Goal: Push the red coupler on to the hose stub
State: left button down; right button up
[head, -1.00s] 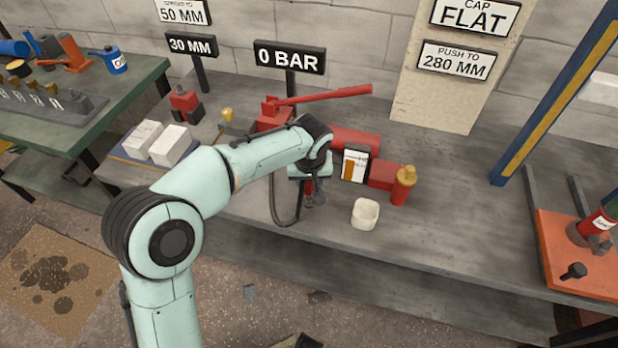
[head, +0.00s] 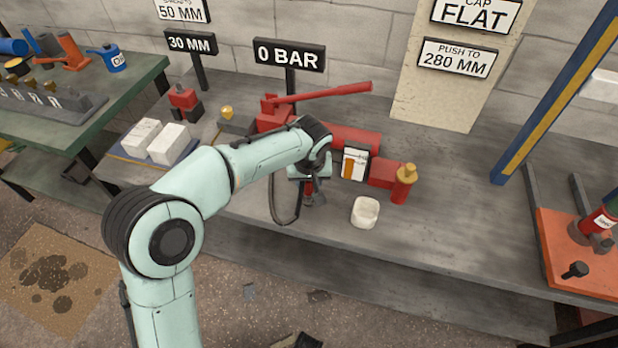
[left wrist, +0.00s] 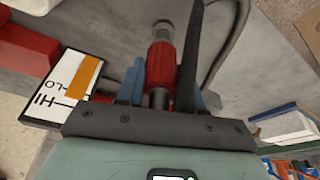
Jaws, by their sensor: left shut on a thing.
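My left gripper (head: 311,188) is over the bench's front part, its fingers shut on the red coupler (left wrist: 161,66). In the left wrist view the coupler lies between the fingers, and one dark finger covers part of its right side. A grey metal end (left wrist: 163,29) shows at the coupler's far end and a dark rod (left wrist: 158,98) at its near end. I cannot tell which of these is the hose stub, or how far the coupler sits on it. A dark hose (head: 272,202) curves down beside the gripper; it also shows in the left wrist view (left wrist: 237,35).
A red pump with a long handle (head: 325,95) stands behind the gripper, with a white-and-orange gauge card (head: 354,163). Bare bench top (head: 460,210) lies farther right.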

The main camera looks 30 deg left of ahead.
aim_at(309, 188)
pick_arm(q)
jog(key=shift+f+b, duration=0.95)
jog(key=shift+f, duration=0.55)
pick_arm(e)
jog(key=shift+s+f, duration=0.1)
jog(key=shift+f, duration=1.1)
pick_arm(q)
jog(key=c, duration=0.6)
grip_release()
jog(key=shift+c, duration=0.2)
jog(key=shift+f, duration=0.1)
pick_arm(e)
jog(key=shift+d, duration=0.1)
pick_arm(q)
jog(key=v, duration=0.2)
jog(key=shift+r+p, duration=0.35)
jog(key=shift+p, duration=0.05)
jog(key=p+v, duration=0.2)
jog(key=v, duration=0.9)
jog(key=shift+p, duration=0.35)
pick_arm(e)
jog(key=shift+g, duration=0.4)
jog(key=r, duration=0.1)
jog(key=s+a+r, duration=0.1)
jog(key=r, duration=0.1)
jog(key=s+r, duration=0.1)
jog(key=shift+s+a+r, duration=0.1)
jog(key=shift+a+r, duration=0.05)
